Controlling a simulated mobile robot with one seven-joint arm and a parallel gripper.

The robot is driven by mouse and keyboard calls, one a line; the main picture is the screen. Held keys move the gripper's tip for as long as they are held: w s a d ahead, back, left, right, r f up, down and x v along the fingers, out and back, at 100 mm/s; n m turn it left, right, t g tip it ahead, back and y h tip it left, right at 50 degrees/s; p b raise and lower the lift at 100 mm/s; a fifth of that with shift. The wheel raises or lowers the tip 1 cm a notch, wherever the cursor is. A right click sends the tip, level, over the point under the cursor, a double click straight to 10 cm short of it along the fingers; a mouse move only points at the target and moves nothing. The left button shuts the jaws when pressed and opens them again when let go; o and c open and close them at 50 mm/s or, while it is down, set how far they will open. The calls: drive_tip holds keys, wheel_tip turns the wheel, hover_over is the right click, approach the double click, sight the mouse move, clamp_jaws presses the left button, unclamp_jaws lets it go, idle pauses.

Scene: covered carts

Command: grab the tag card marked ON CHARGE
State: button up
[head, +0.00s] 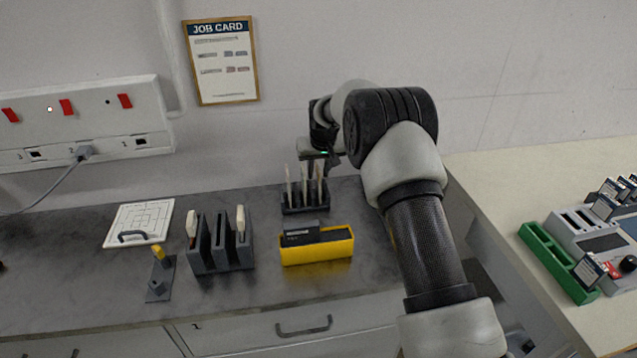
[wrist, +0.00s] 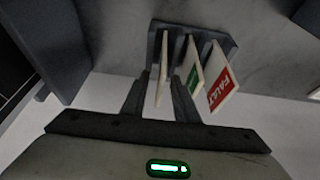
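A dark rack (head: 305,210) on the grey counter holds upright tag cards, and it also shows in the wrist view (wrist: 228,44). In the wrist view, a red-marked card (wrist: 221,80) at right reads FAULT. A green-marked card (wrist: 194,76) is in the middle, its lettering too small to read. The left card (wrist: 163,68) shows nearly edge-on, its marking hidden. I cannot tell which is marked ON CHARGE. My gripper (wrist: 158,92) looks open, with one finger on each side of the left card. In the head view my gripper (head: 318,168) is just above the rack, partly hidden by my arm.
A yellow bin (head: 318,254) with a dark block stands in front of the rack. A dark slotted holder (head: 222,262) stands left of it. A switch panel (head: 80,125) is on the wall. A green tray (head: 556,262) is on the right-hand bench.

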clamp_jaws()
